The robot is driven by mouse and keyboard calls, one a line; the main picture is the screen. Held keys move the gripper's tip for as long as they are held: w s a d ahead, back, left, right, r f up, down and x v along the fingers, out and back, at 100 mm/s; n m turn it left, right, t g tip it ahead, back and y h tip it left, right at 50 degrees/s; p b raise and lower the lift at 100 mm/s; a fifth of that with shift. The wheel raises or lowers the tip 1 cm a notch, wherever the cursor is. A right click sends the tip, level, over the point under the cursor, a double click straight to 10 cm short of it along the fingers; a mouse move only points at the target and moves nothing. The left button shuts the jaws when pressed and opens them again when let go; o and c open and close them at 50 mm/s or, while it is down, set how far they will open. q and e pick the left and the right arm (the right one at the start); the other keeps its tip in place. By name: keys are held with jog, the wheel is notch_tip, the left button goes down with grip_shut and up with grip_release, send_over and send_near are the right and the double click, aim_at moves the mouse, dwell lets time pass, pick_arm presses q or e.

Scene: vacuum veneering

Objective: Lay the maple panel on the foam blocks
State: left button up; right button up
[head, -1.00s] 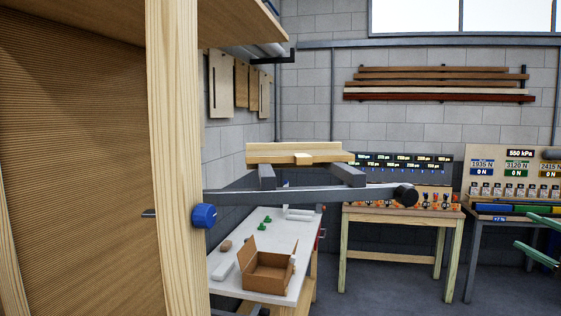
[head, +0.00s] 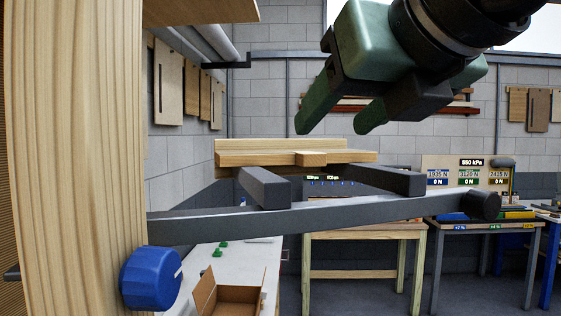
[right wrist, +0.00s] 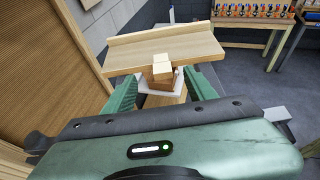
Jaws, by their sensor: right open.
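A pale wooden board (head: 250,158), which looks like the maple panel, lies level with a raised strip along its far edge and a small block (head: 311,158) at its near edge. It rests on two dark grey bars (head: 262,186); I cannot tell whether these are the foam blocks. My right gripper (head: 334,128) is open and empty, its fingers pointing down toward the board. In the right wrist view the board (right wrist: 160,48) lies ahead, and its small block (right wrist: 162,66) shows between the open fingers, apart from them. My left gripper is not in view.
A grey rail (head: 330,214) with a dark round end crosses in front of the board. A wooden post (head: 75,150) with a blue knob (head: 150,279) stands close on the left. Below are a white table (head: 228,262) and an open carton (head: 228,298).

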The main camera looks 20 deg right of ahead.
aim_at(315, 153)
jog(key=x, duration=0.2)
jog(key=f+x, duration=0.1)
jog(key=x, duration=0.1)
jog(key=b+x, duration=0.1)
jog(key=x, duration=0.2)
jog(key=shift+s+d+f, duration=0.1)
jog(key=shift+s+f, duration=0.05)
jog(key=shift+s, duration=0.3)
jog(key=shift+c, duration=0.6)
grip_shut()
